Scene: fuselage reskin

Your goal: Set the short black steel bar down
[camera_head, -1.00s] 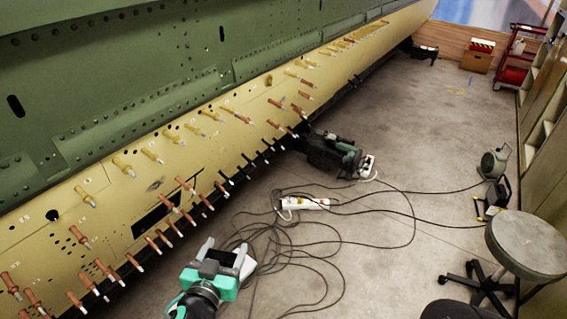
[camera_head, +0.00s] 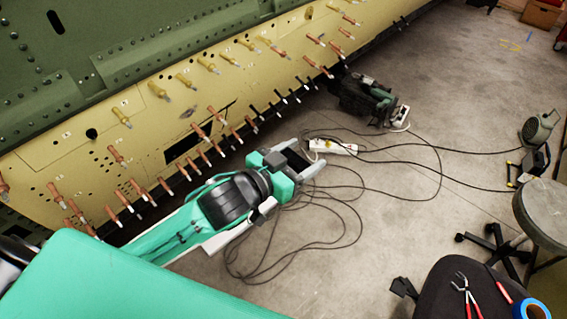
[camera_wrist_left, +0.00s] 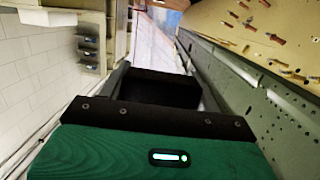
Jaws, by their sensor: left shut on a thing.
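My left gripper (camera_head: 307,161) reaches in from the lower left in the head view, beside the skin panel and above the floor. It is shut on the short black steel bar (camera_head: 296,158), which shows as a small dark piece between the pale fingers. In the left wrist view the bar (camera_wrist_left: 160,88) is a dark block held across between the two fingers. The gripper body hides part of it. The bar appears to be clear of any surface. My right gripper is not in view.
The yellow skin panel (camera_head: 75,150) with several protruding fasteners runs along the left. Cables and a white power strip (camera_head: 333,147) lie on the floor beyond the gripper. A dark seat (camera_head: 440,290) holds pliers (camera_head: 466,295) and blue tape (camera_head: 531,309). A round stool (camera_head: 545,212) stands at right.

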